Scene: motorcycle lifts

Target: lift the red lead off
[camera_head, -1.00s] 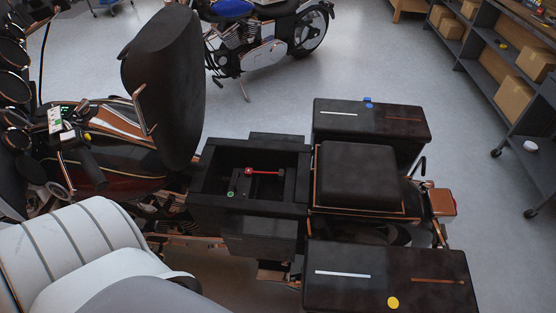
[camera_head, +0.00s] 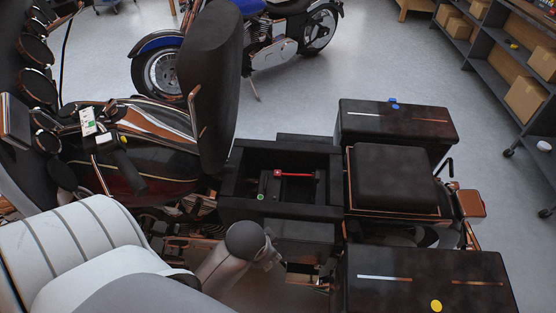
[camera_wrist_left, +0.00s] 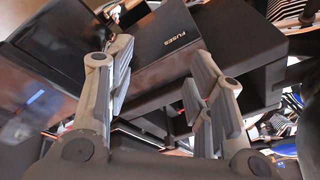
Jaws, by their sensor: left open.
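The red lead (camera_head: 294,174) lies in the open black box (camera_head: 242,207) in the middle of the motorcycle, below the raised seat. It runs to the right from a dark block inside the box. My left gripper (camera_head: 272,250) is in front of the box, lower than its rim and apart from the lead. In the left wrist view its fingers (camera_wrist_left: 163,82) are spread with nothing between them. A dark box marked FUSES (camera_wrist_left: 175,39) shows beyond them. The lead cannot be made out there. My right gripper is out of view.
The raised seat (camera_head: 211,85) stands left of the box. A near pannier (camera_head: 425,295), a far pannier (camera_head: 397,125) and a rear seat (camera_head: 393,175) flank it on the right. A green dot (camera_head: 261,197) is inside the box. Another motorcycle (camera_head: 255,35) stands behind.

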